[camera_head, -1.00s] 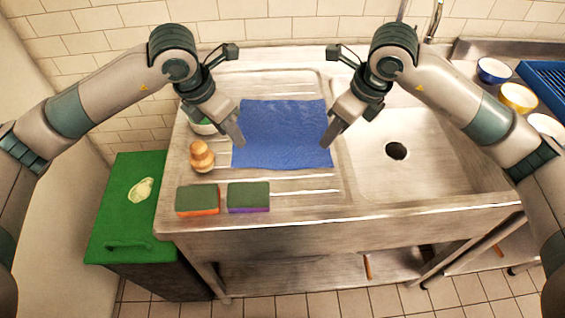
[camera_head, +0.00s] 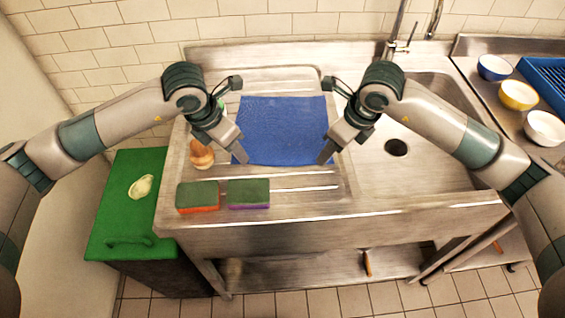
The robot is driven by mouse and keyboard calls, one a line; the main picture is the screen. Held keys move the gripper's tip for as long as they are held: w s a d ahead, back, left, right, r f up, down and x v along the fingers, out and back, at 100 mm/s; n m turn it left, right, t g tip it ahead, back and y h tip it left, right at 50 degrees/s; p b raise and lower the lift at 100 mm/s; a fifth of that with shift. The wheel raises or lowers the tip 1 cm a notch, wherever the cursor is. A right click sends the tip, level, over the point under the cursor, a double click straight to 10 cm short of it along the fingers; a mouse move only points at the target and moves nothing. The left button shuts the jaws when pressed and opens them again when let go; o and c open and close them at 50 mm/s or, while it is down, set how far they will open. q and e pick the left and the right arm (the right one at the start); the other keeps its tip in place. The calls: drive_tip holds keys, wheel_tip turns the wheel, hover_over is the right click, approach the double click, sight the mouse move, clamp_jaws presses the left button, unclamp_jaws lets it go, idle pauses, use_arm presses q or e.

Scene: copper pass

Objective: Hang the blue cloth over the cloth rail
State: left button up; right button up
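The blue cloth (camera_head: 285,128) lies spread as a near rectangle on the ribbed drainer left of the sink basin. My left gripper (camera_head: 240,157) is at the cloth's near left corner. My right gripper (camera_head: 326,157) is at its near right corner. Both point down at the cloth. Their finger gaps do not show, so I cannot tell whether either is open or shut on the cloth. I cannot make out the cloth rail in this view.
Two green-topped sponges (camera_head: 198,196) (camera_head: 249,193) lie near the front edge. A wooden-handled brush (camera_head: 201,156) stands left of the cloth. The sink basin (camera_head: 430,165) is to the right, with bowls (camera_head: 518,95) beyond. A green-lidded bin (camera_head: 118,215) stands at the left.

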use_arm(q)
drive_tip(key=shift+f, duration=0.25)
use_arm(e)
drive_tip(key=shift+f, duration=0.25)
use_arm(q)
drive_tip(key=shift+f, duration=0.25)
use_arm(e)
drive_tip(key=shift+f, duration=0.2)
use_arm(q)
drive_tip(key=shift+r, duration=0.1)
use_arm(e)
drive_tip(key=shift+r, duration=0.1)
use_arm(q)
clamp_jaws()
use_arm(e)
clamp_jaws()
